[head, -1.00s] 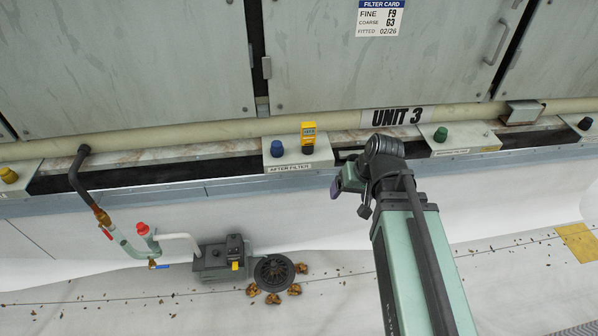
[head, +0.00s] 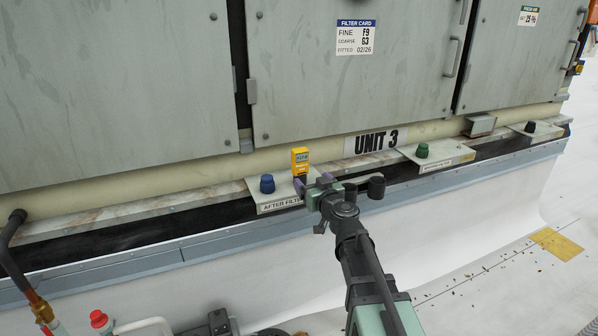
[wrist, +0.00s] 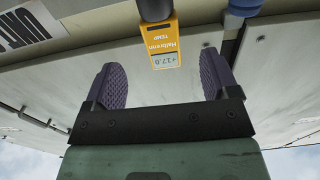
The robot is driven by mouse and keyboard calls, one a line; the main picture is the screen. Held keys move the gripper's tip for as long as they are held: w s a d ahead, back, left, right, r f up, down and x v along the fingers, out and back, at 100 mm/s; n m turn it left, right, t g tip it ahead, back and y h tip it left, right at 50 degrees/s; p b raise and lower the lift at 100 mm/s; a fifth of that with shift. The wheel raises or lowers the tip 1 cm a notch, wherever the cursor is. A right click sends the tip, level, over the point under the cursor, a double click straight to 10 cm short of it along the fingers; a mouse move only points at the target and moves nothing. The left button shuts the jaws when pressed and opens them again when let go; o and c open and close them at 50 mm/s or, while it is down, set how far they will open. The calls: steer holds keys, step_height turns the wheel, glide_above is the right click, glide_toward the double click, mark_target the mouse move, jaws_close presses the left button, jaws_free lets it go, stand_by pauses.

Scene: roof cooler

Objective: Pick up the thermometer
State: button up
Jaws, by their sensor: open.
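The thermometer (head: 300,161) is a yellow block with a small grey display. It stands upright on the "AFTER FILTER" plate (head: 276,207), right of a blue knob (head: 267,184). In the wrist view the thermometer (wrist: 164,40) appears upside down, with 17.0 on its display and a dark part at its other end. My gripper (head: 311,184) is at the plate's right side, close to the thermometer's lower part. In the wrist view my gripper (wrist: 160,80) is open, with its two purple ridged fingers spread wide. The thermometer lies ahead of the gap between them, not gripped.
The blue knob (wrist: 245,7) shows close beside the thermometer in the wrist view. A green knob (head: 422,150) stands on another plate to the right. Grey cabinet doors (head: 330,80) and a pale pipe (head: 215,170) rise behind. White sheeting slopes down in front.

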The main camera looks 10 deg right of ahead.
mark_target(302, 171)
steer(key=x, duration=0.9)
steer(key=shift+w+f, duration=0.1)
steer(key=shift+w, duration=0.05)
steer(key=c, duration=1.1)
